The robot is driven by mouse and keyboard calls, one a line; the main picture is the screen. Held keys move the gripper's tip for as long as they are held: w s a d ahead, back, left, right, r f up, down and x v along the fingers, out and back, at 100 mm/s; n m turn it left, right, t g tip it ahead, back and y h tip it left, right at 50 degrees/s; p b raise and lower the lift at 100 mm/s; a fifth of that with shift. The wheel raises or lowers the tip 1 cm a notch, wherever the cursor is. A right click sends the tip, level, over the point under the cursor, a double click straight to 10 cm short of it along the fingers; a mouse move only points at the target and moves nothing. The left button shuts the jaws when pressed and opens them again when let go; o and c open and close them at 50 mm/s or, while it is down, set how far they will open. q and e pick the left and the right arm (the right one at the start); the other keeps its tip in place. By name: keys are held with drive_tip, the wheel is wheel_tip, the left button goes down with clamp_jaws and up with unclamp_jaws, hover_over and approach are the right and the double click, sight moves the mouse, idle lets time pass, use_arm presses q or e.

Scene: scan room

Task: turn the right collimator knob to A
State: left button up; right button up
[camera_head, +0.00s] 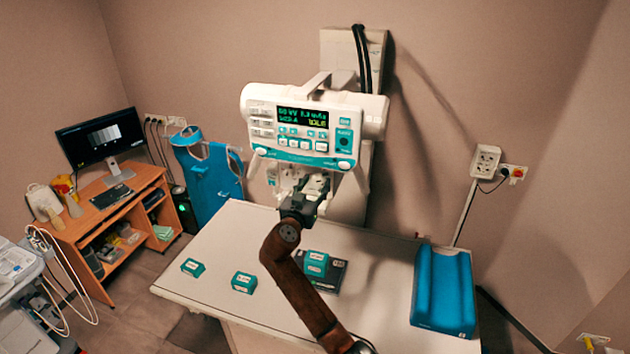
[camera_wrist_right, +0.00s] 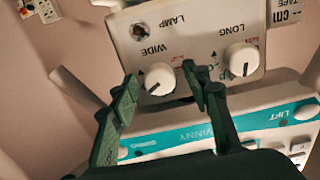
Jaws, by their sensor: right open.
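In the right wrist view the collimator face (camera_wrist_right: 195,30) appears upside down, with the words LAMP, WIDE and LONG. It carries two white round knobs: the WIDE knob (camera_wrist_right: 159,79) and the LONG knob (camera_wrist_right: 241,59). My right gripper (camera_wrist_right: 160,71) is open, with one dark finger on each side of the WIDE knob and gaps showing. I cannot tell how deep the fingertips reach. A dark mark shows on the WIDE knob; its letters are too small to read. In the head view my right gripper (camera_head: 307,194) is below the tube's control panel (camera_head: 303,130). The collimator is mostly hidden there.
The white table (camera_head: 225,245) holds small teal boxes (camera_head: 244,282), a dark flat plate (camera_head: 335,274) and a blue cradle-shaped cushion (camera_head: 443,290). A desk with a monitor (camera_head: 101,138) stands left. In the wrist view the panel's teal edge (camera_wrist_right: 200,135) lies close to the fingers.

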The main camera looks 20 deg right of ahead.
drive_tip(key=shift+w+d, duration=0.1)
drive_tip(key=shift+c, duration=0.4)
drive_tip(key=c, duration=1.1)
